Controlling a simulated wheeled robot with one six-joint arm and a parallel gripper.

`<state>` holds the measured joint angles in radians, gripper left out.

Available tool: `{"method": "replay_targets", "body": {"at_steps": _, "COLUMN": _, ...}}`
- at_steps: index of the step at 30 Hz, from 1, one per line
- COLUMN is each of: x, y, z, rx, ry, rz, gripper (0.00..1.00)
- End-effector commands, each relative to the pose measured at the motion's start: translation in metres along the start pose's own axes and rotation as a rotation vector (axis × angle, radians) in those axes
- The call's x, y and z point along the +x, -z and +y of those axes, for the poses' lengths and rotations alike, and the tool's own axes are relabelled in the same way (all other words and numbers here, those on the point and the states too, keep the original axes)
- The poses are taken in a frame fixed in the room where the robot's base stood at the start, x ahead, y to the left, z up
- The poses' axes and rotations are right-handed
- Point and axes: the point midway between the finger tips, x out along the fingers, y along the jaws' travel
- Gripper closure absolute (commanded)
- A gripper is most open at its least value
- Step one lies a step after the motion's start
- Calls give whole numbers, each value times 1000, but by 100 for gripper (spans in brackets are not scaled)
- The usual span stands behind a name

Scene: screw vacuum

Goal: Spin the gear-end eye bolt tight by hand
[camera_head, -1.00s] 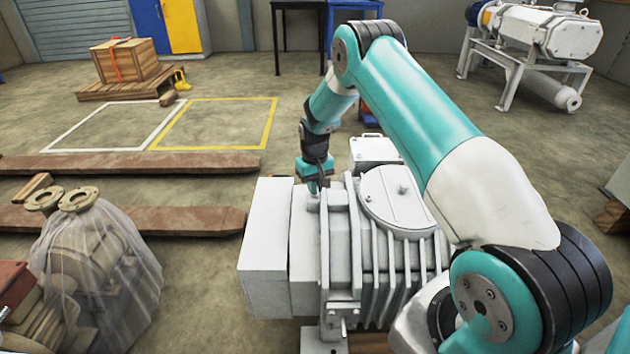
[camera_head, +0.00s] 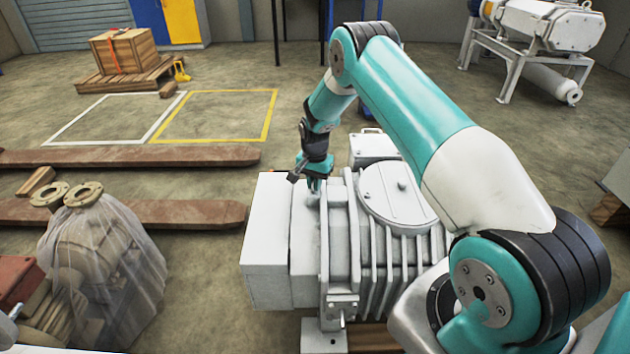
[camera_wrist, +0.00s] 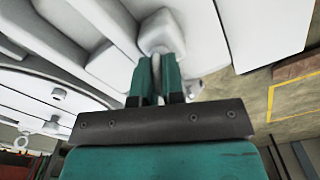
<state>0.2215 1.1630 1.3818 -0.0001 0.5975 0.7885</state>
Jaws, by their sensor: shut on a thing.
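The white machine (camera_head: 268,225) stands in the middle of the head view, with a ribbed casing and a round cover on top. My gripper (camera_head: 314,190) points down at the top of its left end. In the wrist view, my gripper's two teal fingers (camera_wrist: 157,68) are close together over a pale raised boss (camera_wrist: 160,32) on the casing. They are shut on the gear-end eye bolt, of which only a thin pale strip (camera_wrist: 156,75) shows between them. Its thread and how deep it sits are hidden.
A small pale ring (camera_wrist: 50,127) shows at the lower left of the wrist view. Rusty beams (camera_head: 130,157) and a plastic-wrapped part (camera_head: 105,260) lie left of the machine. Open floor with a yellow-outlined square (camera_head: 215,118) lies behind.

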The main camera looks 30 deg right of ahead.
Motion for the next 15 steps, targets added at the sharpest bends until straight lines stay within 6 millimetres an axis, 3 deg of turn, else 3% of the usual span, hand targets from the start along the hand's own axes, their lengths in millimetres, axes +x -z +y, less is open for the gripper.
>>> {"method": "replay_targets", "body": {"at_steps": 15, "x": -2, "y": 1, "z": -1, "rx": 110, "ry": 1, "rz": 2, "gripper": 100}}
